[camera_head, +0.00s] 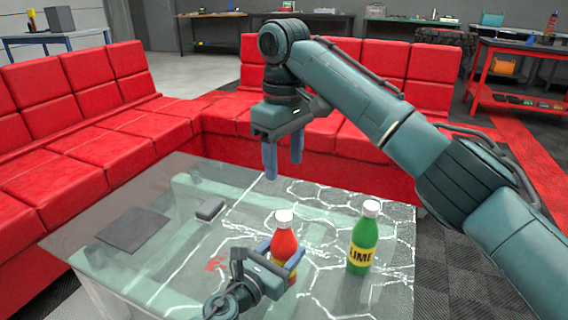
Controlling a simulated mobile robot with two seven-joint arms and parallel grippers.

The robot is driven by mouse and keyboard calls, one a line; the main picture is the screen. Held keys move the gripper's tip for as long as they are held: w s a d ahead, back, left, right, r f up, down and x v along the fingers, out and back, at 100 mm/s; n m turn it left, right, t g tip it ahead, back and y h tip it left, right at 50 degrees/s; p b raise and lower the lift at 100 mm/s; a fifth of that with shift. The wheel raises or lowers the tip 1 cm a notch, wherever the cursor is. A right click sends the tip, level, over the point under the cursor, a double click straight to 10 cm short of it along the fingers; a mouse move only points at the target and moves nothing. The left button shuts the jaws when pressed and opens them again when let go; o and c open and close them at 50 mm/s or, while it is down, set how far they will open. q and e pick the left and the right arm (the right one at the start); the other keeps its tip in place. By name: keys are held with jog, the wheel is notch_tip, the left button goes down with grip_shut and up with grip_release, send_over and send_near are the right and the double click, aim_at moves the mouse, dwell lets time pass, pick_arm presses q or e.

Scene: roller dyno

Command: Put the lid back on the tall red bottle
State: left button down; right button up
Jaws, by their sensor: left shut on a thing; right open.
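The red bottle (284,240) with a yellow label stands upright on the glass table (190,185). It has a white top (284,216); I cannot tell for sure whether this is a lid. My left gripper (284,262) is shut on the red bottle at its lower part and hides some of its label. My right gripper (283,164) is open and empty, its blue fingers pointing down, in the air above and behind the red bottle. No loose lid shows on the table.
A green bottle (361,245) with a white cap and a LIME label stands right of the red bottle. A small grey block (210,209) and a dark flat panel (133,230) lie on the left of the table. Red sofas (110,155) border the table's left and back.

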pick_arm(q)
jog(key=shift+c, duration=2.4)
grip_release()
jog(key=v, duration=1.3)
jog(key=shift+s+r, duration=0.1)
jog(key=shift+r, duration=0.05)
